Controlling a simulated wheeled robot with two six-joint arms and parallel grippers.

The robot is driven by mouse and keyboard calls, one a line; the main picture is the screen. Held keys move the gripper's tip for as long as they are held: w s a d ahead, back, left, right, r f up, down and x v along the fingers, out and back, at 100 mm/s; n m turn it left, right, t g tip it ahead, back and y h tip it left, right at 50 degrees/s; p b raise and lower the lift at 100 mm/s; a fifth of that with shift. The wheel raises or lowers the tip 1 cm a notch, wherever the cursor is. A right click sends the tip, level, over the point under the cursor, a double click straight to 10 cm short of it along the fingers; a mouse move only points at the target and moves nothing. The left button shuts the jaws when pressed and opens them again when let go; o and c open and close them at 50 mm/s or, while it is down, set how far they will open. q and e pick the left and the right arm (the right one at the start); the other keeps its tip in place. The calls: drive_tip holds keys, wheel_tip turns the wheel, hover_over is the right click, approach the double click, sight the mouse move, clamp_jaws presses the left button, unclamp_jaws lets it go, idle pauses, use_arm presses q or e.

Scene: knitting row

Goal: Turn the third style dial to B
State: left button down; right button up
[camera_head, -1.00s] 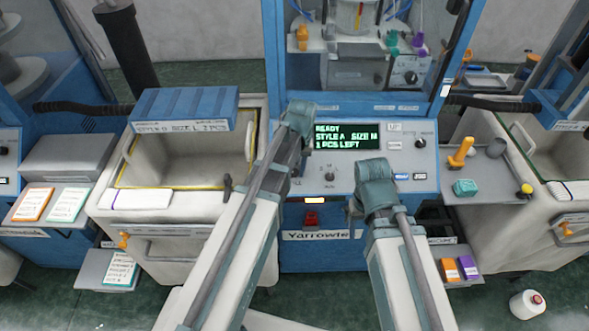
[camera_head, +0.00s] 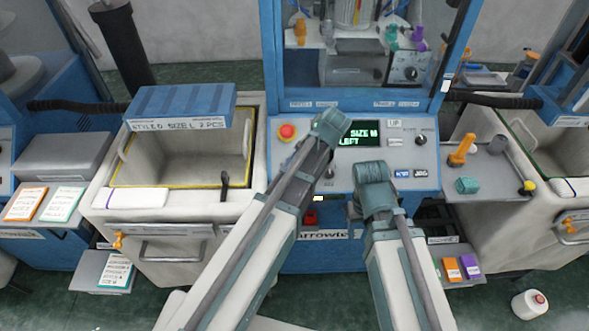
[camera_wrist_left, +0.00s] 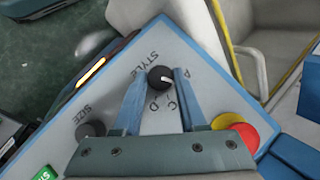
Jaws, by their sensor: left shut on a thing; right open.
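The black style dial (camera_wrist_left: 160,78) shows in the left wrist view, on the grey panel beside the lettering STYLE. A, C and D can be read around it; B is not visible. Its white mark points to the right of that picture, toward the finger near A. My left gripper (camera_wrist_left: 153,92) is shut on the dial, one finger on each side. In the head view my left gripper (camera_head: 328,126) hides this dial and part of the green display (camera_head: 362,138), where "SIZE M" and "LEFT" show. My right gripper (camera_head: 358,200) is open and empty at the panel's front edge.
A red stop button (camera_head: 287,132) sits left of my left gripper. The size dial (camera_wrist_left: 90,130) is near the left finger in the wrist view. A bin (camera_head: 190,160) stands left, and a grey shelf with an orange peg (camera_head: 461,152) stands right.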

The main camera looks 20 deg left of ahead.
use_arm(q)
drive_tip(key=shift+m, duration=0.3)
idle(0.4)
drive_tip(key=shift+c, duration=2.3)
unclamp_jaws()
drive_tip(key=p+v, duration=1.2)
drive_tip(key=v, duration=0.1)
drive_tip(key=shift+s+d+r, duration=0.15)
drive_tip(key=shift+d+r, duration=0.1)
drive_tip(key=shift+d, duration=0.15)
